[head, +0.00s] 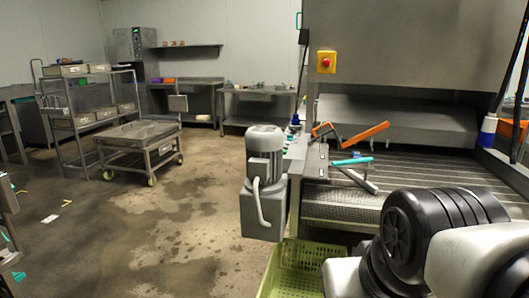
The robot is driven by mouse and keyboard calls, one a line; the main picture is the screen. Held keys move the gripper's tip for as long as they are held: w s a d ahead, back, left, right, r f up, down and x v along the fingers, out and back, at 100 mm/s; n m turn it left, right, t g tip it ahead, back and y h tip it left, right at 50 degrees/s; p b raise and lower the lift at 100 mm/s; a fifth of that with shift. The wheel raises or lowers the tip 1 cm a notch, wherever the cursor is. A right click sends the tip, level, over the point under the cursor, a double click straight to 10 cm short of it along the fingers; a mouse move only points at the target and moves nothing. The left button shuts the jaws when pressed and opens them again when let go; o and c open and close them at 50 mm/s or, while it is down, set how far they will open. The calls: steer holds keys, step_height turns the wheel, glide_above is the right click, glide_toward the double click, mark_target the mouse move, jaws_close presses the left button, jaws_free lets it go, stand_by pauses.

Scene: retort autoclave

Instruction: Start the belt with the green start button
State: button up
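The belt (430,181) is a dark slatted surface running under the grey hood of the machine at the right. A narrow control ledge (295,150) runs along the belt's left side. Small coloured controls (291,132) sit on it, some blue and some greenish. They are too small to tell which one is the green start button. My black and light grey arm links fill the lower right corner in front of the belt. My gripper is not in view.
A red mushroom button on a yellow box (326,62) is on the hood. A grey motor (264,165) juts out left. A green crate (300,260) lies below.

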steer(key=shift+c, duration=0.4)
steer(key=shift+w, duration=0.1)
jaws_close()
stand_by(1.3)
